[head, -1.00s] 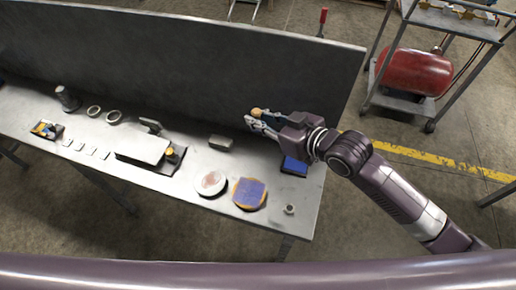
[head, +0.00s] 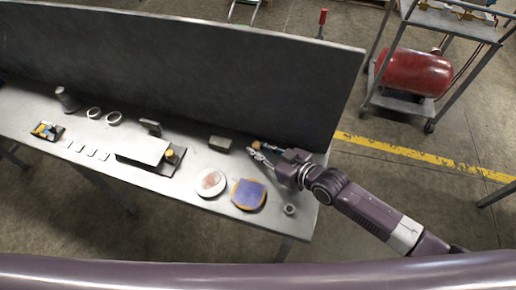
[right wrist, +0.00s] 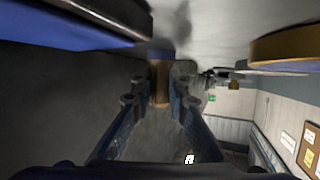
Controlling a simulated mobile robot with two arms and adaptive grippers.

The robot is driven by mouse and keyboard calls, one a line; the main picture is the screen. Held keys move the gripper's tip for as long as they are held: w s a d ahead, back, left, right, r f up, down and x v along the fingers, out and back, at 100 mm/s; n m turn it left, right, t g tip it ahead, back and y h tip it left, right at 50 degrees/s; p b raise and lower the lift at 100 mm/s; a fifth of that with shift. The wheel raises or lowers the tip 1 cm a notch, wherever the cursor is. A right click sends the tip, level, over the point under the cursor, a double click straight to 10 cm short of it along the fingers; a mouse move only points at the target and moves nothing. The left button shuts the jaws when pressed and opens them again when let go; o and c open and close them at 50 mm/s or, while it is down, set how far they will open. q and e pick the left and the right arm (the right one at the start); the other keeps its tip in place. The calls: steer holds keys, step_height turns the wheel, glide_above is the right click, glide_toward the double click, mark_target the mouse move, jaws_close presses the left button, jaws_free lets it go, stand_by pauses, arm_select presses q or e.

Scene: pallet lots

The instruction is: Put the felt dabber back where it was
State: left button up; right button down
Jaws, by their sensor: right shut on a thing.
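The felt dabber, with a tan wooden handle (right wrist: 160,85), is held between the fingers of my right gripper (head: 258,152). The gripper is shut on it, low over the right end of the grey bench (head: 222,181). In the head view only the dabber's tan top (head: 256,146) shows; the fingers hide the rest. In the right wrist view a dark shadow lies right by its far end, close to the bench top. I cannot tell whether it touches. My left gripper is not in view.
A tall dark panel (head: 180,75) stands along the bench's back edge. A round pad with a purple cloth (head: 248,194), a white disc (head: 211,183), a small grey block (head: 220,144) and a small metal cup (head: 289,209) are nearby. A blue-topped item (right wrist: 60,28) is close beside the gripper.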

steer(key=shift+f, duration=0.1)
steer(key=c, duration=1.9)
jaws_free()
steer(key=shift+s+d+r, duration=0.1)
steer(key=shift+r, duration=0.1)
steer(key=b+v, duration=0.1)
steer(key=v, duration=0.9)
steer(key=shift+s+d, duration=0.2)
steer(key=shift+s, duration=0.1)
steer(key=shift+s+d+r, duration=0.3)
steer(key=shift+s+d, duration=0.05)
steer(key=shift+f, duration=0.1)
